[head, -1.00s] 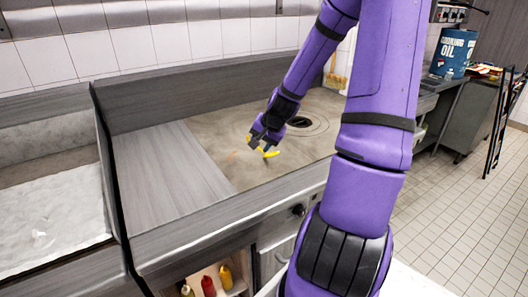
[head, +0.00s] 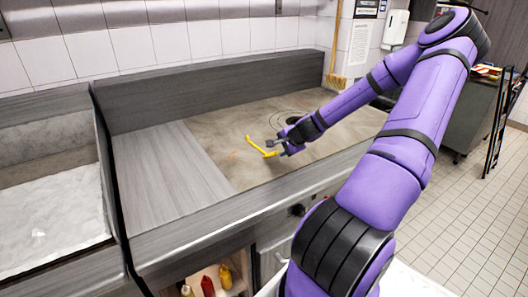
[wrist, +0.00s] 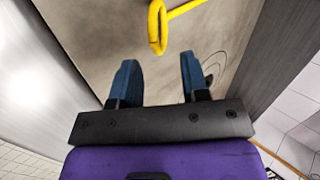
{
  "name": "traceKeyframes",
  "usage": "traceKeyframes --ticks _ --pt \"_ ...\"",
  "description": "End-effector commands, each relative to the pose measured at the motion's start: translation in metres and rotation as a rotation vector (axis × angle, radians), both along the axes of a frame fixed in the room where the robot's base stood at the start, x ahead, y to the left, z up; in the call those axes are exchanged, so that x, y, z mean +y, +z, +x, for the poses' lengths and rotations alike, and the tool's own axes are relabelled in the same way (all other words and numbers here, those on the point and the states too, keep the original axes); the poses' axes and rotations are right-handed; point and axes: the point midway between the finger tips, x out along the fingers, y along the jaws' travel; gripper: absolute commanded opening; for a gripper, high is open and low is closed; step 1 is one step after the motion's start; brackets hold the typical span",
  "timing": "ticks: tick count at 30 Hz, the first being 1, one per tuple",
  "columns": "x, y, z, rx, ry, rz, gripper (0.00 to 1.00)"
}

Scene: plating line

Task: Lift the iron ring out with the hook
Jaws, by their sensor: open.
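A thin yellow hook (head: 256,146) with a bent shape is at the range top (head: 215,125). In the wrist view its looped end (wrist: 157,35) shows just beyond my fingertips, roughly in line with the gap between them. My gripper (head: 276,148) is open, with its two blue-grey fingers (wrist: 158,78) apart and nothing between them. It is at the hook's right end in the head view. The iron ring (head: 276,119) is part of the concentric rings around a dark opening, behind my gripper and partly hidden by my arm. It shows only in part in the wrist view (wrist: 212,66).
A grey raised back wall (head: 220,92) and front ledge (head: 260,197) border the range top. A grey panel (head: 160,175) lies left of it, beside a basin with white contents (head: 50,215). Bottles (head: 207,285) stand on a shelf below.

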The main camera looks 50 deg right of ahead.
Motion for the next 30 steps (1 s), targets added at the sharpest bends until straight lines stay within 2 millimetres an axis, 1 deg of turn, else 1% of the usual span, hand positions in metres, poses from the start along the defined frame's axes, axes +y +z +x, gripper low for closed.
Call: traceKeyframes --ticks 7,15,18,21,28,29,30 --pt "-0.001 -0.011 0.009 0.0 0.002 0.001 0.42" --pt "-0.006 -0.038 0.027 0.0 0.003 0.003 0.42" --pt "-0.007 -0.045 0.033 0.0 0.003 0.002 0.42" --pt "-0.007 -0.048 0.035 0.0 0.002 -0.001 0.42" --pt "-0.007 -0.048 0.036 0.0 0.003 -0.001 0.42" --pt "-0.007 -0.048 0.036 0.0 0.003 -0.001 0.35" --pt "-0.007 -0.048 0.036 0.0 0.002 -0.001 0.26"
